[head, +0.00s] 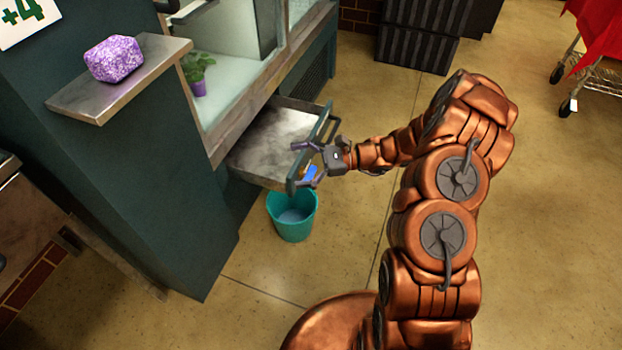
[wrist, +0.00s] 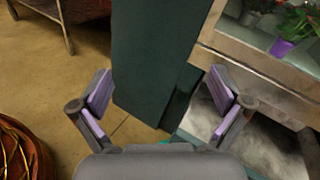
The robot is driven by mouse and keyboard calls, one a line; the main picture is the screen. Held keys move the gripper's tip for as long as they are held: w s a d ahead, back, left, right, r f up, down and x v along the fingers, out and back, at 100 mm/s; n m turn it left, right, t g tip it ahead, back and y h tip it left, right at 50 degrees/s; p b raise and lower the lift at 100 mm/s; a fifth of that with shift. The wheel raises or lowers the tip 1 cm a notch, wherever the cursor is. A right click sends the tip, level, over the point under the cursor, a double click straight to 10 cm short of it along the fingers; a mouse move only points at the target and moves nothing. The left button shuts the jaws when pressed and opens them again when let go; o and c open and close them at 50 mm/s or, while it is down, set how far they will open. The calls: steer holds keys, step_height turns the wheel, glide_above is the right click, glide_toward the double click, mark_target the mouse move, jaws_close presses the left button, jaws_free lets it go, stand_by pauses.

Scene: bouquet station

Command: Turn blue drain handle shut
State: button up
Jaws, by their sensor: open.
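The blue drain handle (head: 311,174) shows as a small blue piece at the front of the pulled-out metal drawer (head: 255,168), partly covered by my gripper (head: 293,165). My gripper is open, with its fingers spread on either side around the drawer's front edge. I cannot tell whether it touches the handle. In the wrist view my open gripper (wrist: 160,88) has nothing between its purple pads, and the handle is not seen there. A teal bucket (head: 293,218) with bluish liquid stands on the floor below the drawer's front.
A green cabinet wall (head: 140,190) with a steel shelf (head: 75,103) holding a purple block (head: 114,59) stands at left. A potted plant (head: 198,76) sits in the display case above the drawer. Dark crates (head: 417,50) and a cart (head: 590,75) stand behind. Floor at right is clear.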

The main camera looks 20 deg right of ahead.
mark_target(311, 175)
steer(key=w+d+f+m+t+h+b, duration=0.1)
steer(key=w+d+f+m+t, duration=0.1)
steer(key=d+f+m+t, duration=0.5)
steer(key=w+d+f+m+t+h+b, duration=0.1)
steer(key=w+d+f+m+h+b, duration=0.3)
steer(key=f, duration=0.6)
steer(key=w+a, duration=0.1)
steer(key=w+a+n+y, duration=0.1)
steer(key=a, duration=0.1)
steer(key=w+a+n+y, duration=0.1)
steer(key=a, duration=0.1)
steer(key=shift+w, duration=0.1)
steer(key=c, duration=1.2)
